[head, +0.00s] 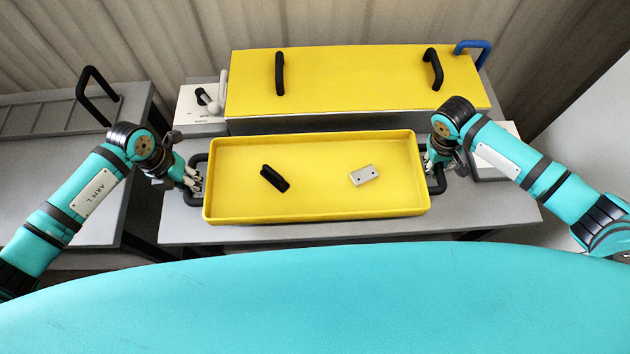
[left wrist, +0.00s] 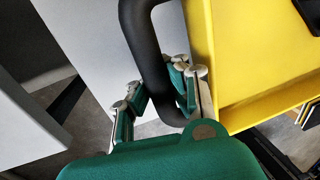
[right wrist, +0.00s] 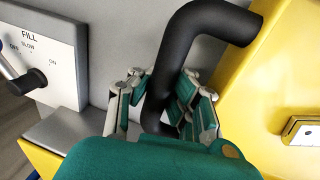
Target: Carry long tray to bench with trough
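The long yellow tray (head: 310,215) is level over the grey bench (head: 350,232), in front of a yellow-covered trough (head: 355,80). It has a black handle at each end. My left gripper (head: 193,180) has its fingers closed around the left handle (left wrist: 143,40). My right gripper (head: 433,165) has its fingers closed around the right handle (right wrist: 195,35). Inside the tray lie a black handle-shaped piece (head: 274,178) and a pale grey block (head: 364,176). Whether the tray touches the bench is hard to tell.
The trough's cover has two black handles, and a blue handle (head: 473,46) is at its right end. Another grey bench with a black handle (head: 98,95) is at the left.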

